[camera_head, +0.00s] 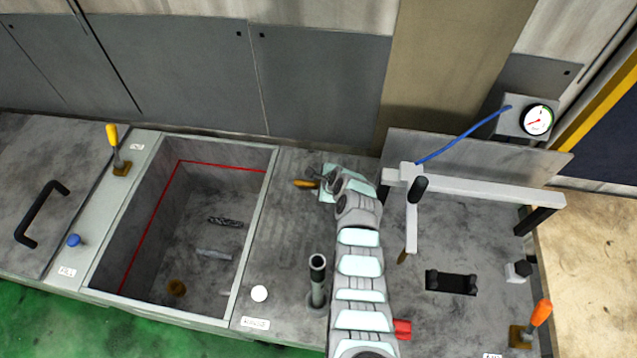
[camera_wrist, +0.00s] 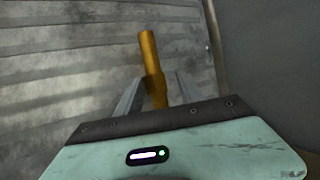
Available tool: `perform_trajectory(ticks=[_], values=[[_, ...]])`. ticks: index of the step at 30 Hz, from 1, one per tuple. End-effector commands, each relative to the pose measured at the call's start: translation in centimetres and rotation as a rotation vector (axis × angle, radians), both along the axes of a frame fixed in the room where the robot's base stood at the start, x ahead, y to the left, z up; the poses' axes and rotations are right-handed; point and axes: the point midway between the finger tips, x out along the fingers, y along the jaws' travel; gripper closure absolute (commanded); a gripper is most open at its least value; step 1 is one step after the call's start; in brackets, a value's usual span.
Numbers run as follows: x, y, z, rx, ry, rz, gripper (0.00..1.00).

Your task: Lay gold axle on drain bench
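The gold axle (camera_wrist: 149,55) has a thicker collar and lies between my gripper's two fingers in the wrist view. In the head view its end (camera_head: 303,184) sticks out to the left of my gripper (camera_head: 322,182). The axle is over the grooved grey drain bench (camera_head: 290,225); whether it touches the surface is unclear. My gripper also shows in the wrist view (camera_wrist: 161,78). Its left fingertip is close to the axle, and a gap shows on the right, so the fingers look open around it. The axle's near end is hidden by my gripper.
An open tank (camera_head: 150,235) with several parts on its floor is left of the bench. An upright tube (camera_head: 317,278) and a white button (camera_head: 259,293) are at the bench's front. A clamp fixture (camera_head: 412,205) with a blue hose is to the right. The back wall is close behind.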

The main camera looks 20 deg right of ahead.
Motion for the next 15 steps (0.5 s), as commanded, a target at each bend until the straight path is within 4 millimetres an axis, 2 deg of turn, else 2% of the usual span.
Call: perform_trajectory(ticks=[15], values=[[-0.48,0.17,-0.41,0.003,0.009,0.002,0.46]])
